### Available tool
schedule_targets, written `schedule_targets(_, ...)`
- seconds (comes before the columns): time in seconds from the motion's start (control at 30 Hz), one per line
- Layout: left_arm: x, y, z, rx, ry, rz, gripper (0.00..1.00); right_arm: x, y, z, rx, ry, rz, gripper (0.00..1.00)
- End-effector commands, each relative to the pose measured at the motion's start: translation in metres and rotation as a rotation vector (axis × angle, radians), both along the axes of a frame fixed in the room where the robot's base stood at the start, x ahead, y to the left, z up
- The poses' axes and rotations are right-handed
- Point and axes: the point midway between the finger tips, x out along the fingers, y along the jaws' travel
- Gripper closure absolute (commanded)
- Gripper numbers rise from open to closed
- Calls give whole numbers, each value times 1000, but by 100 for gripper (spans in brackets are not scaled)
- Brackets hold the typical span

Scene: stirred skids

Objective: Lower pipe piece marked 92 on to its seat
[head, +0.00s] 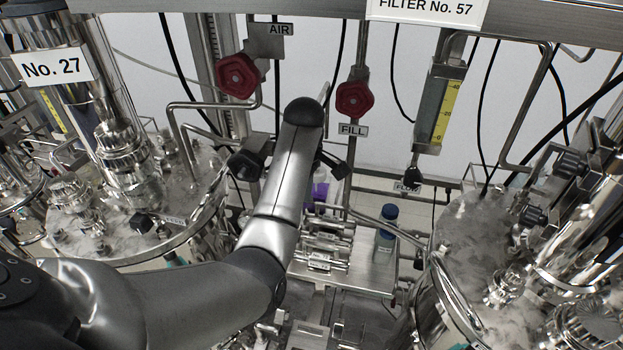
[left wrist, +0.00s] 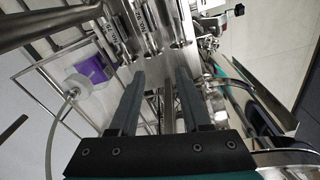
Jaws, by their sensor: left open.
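My left gripper (left wrist: 160,78) is open in the left wrist view, its two dark fingers apart over a metal plate. Nothing is clearly held between them; a narrow metal bar shows in the gap, seemingly beyond the fingers. Several short steel pipe pieces (left wrist: 147,28) with small tags lie on the plate past the fingertips. In the head view pipe pieces (head: 322,240) lie on a small metal shelf (head: 345,277). My left arm covers part of that area and hides its gripper. The seat cannot be made out.
A blue-capped bottle (head: 386,233) stands on the shelf's right side. A purple item (head: 320,191) sits behind; it also shows in the left wrist view (left wrist: 94,70). Steel vessels stand left (head: 140,215) and right (head: 480,230), with red valve knobs (head: 238,75) and hanging cables behind.

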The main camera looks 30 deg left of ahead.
Motion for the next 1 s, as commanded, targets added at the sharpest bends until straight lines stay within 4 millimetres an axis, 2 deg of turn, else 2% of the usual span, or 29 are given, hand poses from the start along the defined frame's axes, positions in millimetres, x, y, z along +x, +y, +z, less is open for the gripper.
schedule_targets(0.03,9,-2,10,-19,2,51,52,0,0,0,0,1,0,50)
schedule_targets(0.2,24,-7,31,-63,20,185,52,-1,0,0,0,1,1,50)
schedule_targets(0.33,27,-9,38,-77,31,232,52,-1,0,0,0,1,1,50)
schedule_targets(0.43,28,-9,35,-79,33,241,52,-1,0,0,0,1,1,50)
schedule_targets(0.57,27,-9,20,-79,35,240,52,-1,0,0,0,1,1,50)
schedule_targets(1.0,27,-9,-67,-77,35,238,52,0,0,-6,0,0,0,50)
